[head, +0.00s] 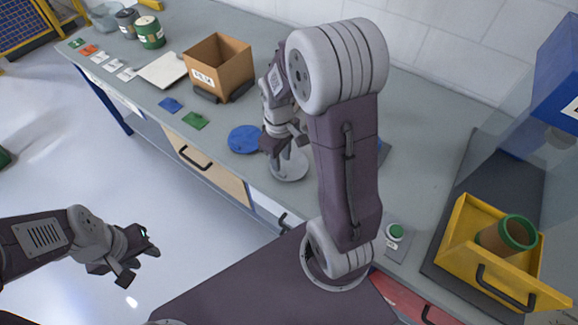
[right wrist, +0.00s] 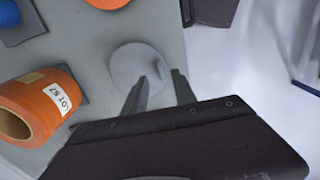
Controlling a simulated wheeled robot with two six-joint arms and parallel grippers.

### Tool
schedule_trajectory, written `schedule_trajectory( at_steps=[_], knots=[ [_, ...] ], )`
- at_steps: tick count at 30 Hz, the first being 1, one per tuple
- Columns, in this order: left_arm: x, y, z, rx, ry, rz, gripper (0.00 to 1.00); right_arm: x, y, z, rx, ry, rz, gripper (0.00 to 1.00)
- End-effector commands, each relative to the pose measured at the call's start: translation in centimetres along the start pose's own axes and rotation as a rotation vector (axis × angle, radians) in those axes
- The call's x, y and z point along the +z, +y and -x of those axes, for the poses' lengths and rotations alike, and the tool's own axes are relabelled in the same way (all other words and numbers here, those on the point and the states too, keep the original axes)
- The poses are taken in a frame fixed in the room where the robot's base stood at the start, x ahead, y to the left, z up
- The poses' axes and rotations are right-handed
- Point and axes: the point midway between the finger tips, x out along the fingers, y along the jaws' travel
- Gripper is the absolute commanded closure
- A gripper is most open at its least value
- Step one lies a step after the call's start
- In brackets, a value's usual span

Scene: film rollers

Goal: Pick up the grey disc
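The grey disc (head: 289,168) lies flat near the bench's front edge, its upper part covered by my right gripper (head: 285,145) in the head view. My left gripper (head: 140,256) is open and empty over the floor, away from the bench.
A blue disc (head: 245,139) lies left of the grey one. An orange roll (right wrist: 42,106) and an orange disc (right wrist: 107,2) show in the wrist view; my right arm hides part of the bench. A cardboard box (head: 220,66) stands behind, a yellow bin (head: 470,250) far right.

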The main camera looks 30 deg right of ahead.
Motion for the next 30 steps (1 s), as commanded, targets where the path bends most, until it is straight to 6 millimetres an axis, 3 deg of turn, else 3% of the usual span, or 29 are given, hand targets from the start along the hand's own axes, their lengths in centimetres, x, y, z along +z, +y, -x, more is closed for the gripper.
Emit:
schedule_trajectory(
  at_steps=[7, 15, 23, 26, 27, 30],
  knots=[
    [0.0, 0.0, -0.3, 0.000, 0.000, 0.000, 0.64, -0.1, 0.0, -1.7, 0.000, 0.000, 0.000, 0.67],
    [0.1, 0.0, -1.0, 0.000, 0.000, 0.000, 0.64, -0.5, -0.1, -6.1, -0.001, -0.001, -0.001, 0.67],
    [0.1, 0.0, -0.9, 0.000, 0.000, 0.000, 0.64, -0.5, 0.0, -6.4, 0.000, 0.001, -0.001, 0.67],
    [0.1, 0.0, -0.9, 0.000, 0.000, 0.000, 0.64, -0.5, 0.0, -6.4, 0.000, 0.001, -0.001, 0.95],
    [0.1, 0.0, -0.9, 0.000, 0.000, 0.000, 0.64, -0.5, 0.0, -6.4, 0.000, 0.001, -0.001, 1.00],
    [0.1, 0.0, -0.9, 0.000, 0.000, 0.000, 0.64, -0.5, 0.0, -6.4, 0.000, 0.001, -0.001, 1.00]
  ],
)
